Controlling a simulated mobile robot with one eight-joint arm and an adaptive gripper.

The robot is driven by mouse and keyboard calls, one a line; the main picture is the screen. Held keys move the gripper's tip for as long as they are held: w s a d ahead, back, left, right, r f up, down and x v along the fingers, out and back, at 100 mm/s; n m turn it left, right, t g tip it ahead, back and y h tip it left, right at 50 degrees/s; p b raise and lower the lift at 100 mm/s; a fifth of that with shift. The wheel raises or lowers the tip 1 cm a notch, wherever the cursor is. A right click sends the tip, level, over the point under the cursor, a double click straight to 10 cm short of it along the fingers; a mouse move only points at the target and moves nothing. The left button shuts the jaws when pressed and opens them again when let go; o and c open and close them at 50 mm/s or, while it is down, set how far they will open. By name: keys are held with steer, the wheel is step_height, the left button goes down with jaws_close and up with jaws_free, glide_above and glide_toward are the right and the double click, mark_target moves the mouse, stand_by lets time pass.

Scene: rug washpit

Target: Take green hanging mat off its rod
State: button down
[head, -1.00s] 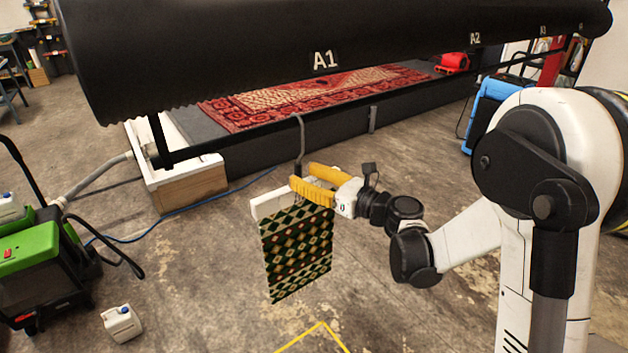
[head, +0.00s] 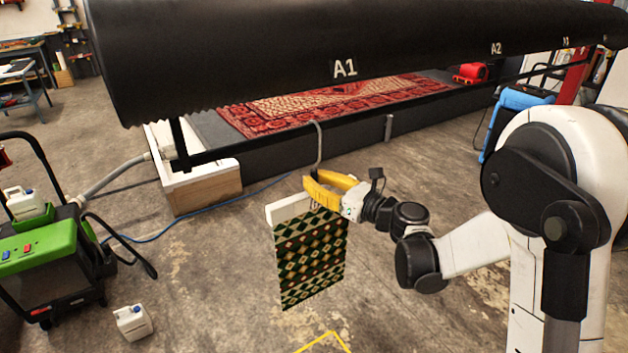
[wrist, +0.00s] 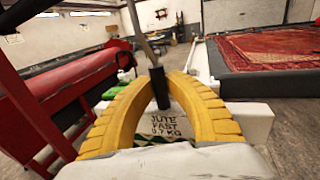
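The green mat (head: 312,262), patterned with dark, cream and reddish diamonds, hangs upright from a white clamp bar (head: 287,209). A grey hook (head: 319,150) rises from the bar. In the head view its curved top overlaps the thin black rod (head: 262,142); I cannot tell whether they touch. My gripper (head: 318,191) has yellow fingers at the hook's base, just above the bar. In the wrist view the fingers (wrist: 160,88) close in on the hook's black stem from both sides. The bar's top, labelled "JUTE FAST 0.7 KG", shows below them (wrist: 168,125).
A large black roller (head: 240,75) marked A1 and A2 spans above. A red rug (head: 340,102) lies on the platform behind. A green machine (head: 40,250) and a white canister (head: 132,322) stand at left. A blue hose crosses the floor; the floor below the mat is clear.

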steer(key=shift+r+p, duration=1.45)
steer(key=shift+r, duration=0.8)
steer(key=s+d+b, duration=0.1)
steer(key=s+d, duration=0.7)
steer(key=s, duration=0.4)
steer(key=shift+s+d, duration=0.25)
steer(key=shift+w, duration=0.1)
